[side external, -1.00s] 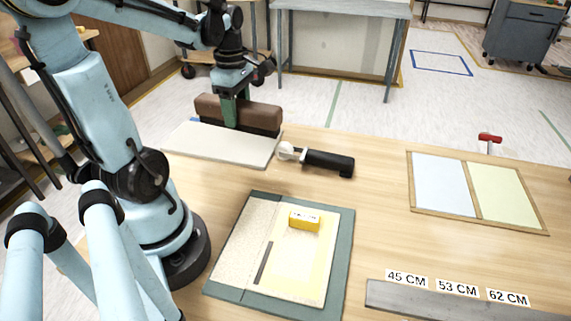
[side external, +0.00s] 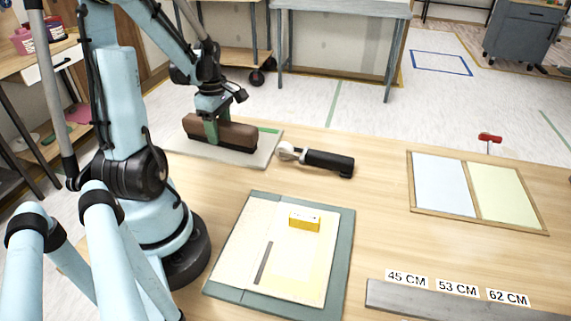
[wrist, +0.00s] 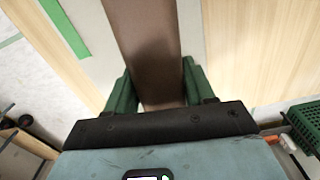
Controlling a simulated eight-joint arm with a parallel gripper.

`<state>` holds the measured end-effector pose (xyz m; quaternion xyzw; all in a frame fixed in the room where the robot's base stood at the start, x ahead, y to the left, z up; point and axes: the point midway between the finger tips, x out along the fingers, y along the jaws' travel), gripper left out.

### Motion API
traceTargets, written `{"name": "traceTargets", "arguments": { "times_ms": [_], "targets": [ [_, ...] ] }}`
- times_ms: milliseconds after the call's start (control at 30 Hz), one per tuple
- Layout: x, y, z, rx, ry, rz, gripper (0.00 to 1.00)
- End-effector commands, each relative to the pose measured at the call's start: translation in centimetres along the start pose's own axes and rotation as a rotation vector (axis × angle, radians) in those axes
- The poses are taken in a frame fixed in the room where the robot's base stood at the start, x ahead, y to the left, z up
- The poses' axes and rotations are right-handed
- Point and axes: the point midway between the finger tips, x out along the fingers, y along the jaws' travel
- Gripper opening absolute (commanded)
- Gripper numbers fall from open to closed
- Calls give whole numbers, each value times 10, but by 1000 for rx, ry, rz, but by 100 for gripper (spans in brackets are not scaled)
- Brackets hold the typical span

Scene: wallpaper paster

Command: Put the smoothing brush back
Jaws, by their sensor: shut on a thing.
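The smoothing brush (side external: 234,135) has a long brown body with a dark lower edge. My gripper (side external: 211,130) is shut on it near its left part in the side view. The brush is over the pale board (side external: 262,157) at the back left of the table, low and close to its surface; I cannot tell whether it touches. In the wrist view the brown brush (wrist: 145,45) runs between the green fingers of my gripper (wrist: 154,92). A green strip (side external: 268,130) shows at the board's far edge, and also in the wrist view (wrist: 66,28).
A black-handled roller tool (side external: 325,161) lies just right of the board. A green mat (side external: 343,250) with cream sheets and a yellow block (side external: 304,221) is in front. A framed two-panel tray (side external: 478,216) and a grey ruler (side external: 460,305) are at right. Bare wood lies between them.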

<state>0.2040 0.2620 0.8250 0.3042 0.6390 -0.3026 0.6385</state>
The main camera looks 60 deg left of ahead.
Motion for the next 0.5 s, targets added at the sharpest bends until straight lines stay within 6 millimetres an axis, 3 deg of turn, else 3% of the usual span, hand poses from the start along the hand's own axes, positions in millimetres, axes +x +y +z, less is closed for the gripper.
{"name": "traceTargets", "arguments": {
  "times_ms": [300,333,467,500],
  "targets": [
    [2,0,0,0,0,0,22],
    [2,0,0,0,0,0,58],
    [2,0,0,0,0,0,78],
    [2,0,0,0,0,0,79]
  ]
}}
